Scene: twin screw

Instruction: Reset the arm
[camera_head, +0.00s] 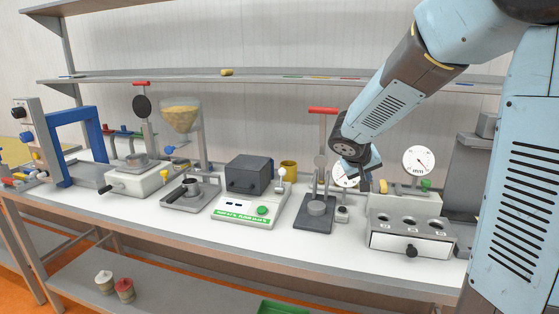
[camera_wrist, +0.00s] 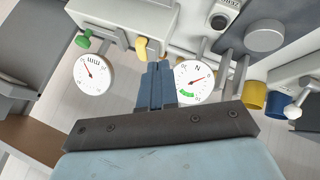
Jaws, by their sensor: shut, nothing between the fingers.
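My arm (camera_head: 390,100) is pale blue and reaches from the right side of the head view down to the bench. My gripper (camera_head: 378,180) hangs above the bench, left of the white dial gauge marked mm (camera_head: 418,159) and partly in front of another dial (camera_head: 345,178). In the wrist view my gripper (camera_wrist: 155,72) is shut and empty, its blue fingers together. They point between the mm dial (camera_wrist: 93,73) and the N dial (camera_wrist: 194,82), close to a yellow knob (camera_wrist: 141,47). I cannot tell whether they touch anything.
The white bench top (camera_head: 150,208) holds several devices: a blue frame (camera_head: 80,140), a hopper (camera_head: 180,115), a green-labelled scale (camera_head: 245,211), a red-handled press (camera_head: 322,110) and a grey unit with a drawer (camera_head: 410,246). A shelf (camera_head: 270,78) runs behind. Space above the bench's left half is free.

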